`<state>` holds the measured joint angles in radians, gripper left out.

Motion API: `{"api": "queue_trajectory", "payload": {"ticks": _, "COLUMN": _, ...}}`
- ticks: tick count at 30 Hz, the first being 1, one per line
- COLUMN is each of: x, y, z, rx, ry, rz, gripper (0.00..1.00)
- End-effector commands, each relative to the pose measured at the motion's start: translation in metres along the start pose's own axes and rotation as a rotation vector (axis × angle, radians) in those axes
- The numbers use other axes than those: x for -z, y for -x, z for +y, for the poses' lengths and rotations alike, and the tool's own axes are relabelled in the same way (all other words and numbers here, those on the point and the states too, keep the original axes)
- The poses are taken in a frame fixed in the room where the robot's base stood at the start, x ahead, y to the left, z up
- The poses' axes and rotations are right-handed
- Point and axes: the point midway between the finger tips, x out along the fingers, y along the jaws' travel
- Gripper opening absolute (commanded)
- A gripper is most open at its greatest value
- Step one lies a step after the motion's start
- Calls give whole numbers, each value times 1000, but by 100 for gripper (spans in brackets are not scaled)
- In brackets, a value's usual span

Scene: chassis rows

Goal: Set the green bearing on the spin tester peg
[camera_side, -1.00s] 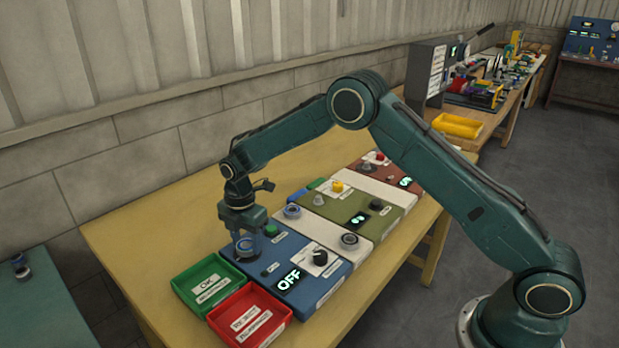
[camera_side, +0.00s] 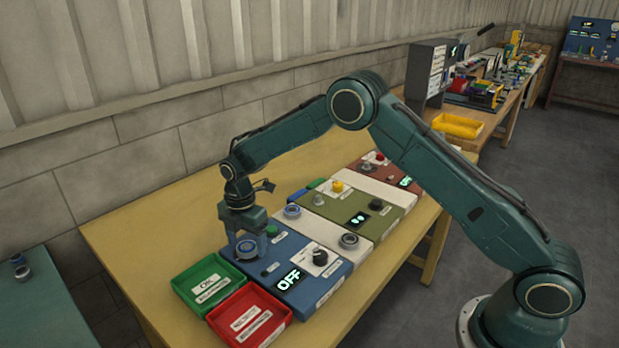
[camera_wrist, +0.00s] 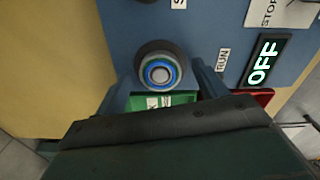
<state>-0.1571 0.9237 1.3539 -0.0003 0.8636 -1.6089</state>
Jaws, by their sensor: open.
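A blue-ringed bearing (camera_side: 247,249) sits at the left end of the blue spin tester panel (camera_side: 300,252). In the wrist view the bearing (camera_wrist: 160,72) shows a light grey centre inside the blue ring and a dark round seat around it; the peg itself is hard to make out. I see no plainly green bearing. My gripper (camera_side: 243,236) is open just above the bearing, its fingers apart on either side. In the wrist view my gripper (camera_wrist: 167,85) shows no contact with it.
Green (camera_side: 208,283) and red (camera_side: 250,316) bins stand at the panel's front left. A green button (camera_side: 271,230) and a black knob (camera_side: 320,257) rise from the panel. Other ring parts lie on white strips (camera_side: 322,232). The yellow table's left side (camera_side: 150,230) is clear.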

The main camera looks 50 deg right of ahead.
Motion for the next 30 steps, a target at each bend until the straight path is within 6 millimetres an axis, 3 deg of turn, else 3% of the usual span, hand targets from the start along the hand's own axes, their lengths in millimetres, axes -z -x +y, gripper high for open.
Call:
{"api": "queue_trajectory", "payload": {"ticks": 8, "x": 0, "y": 3, "z": 0, "rx": 0, "ry": 0, "rz": 0, "gripper": 71}}
{"api": "queue_trajectory", "payload": {"ticks": 14, "x": 0, "y": 20, "z": 0, "rx": -2, "ry": 0, "rz": 0, "gripper": 71}}
{"api": "queue_trajectory", "payload": {"ticks": 30, "x": 0, "y": 106, "z": 1, "rx": -3, "ry": 0, "rz": 0, "gripper": 71}}
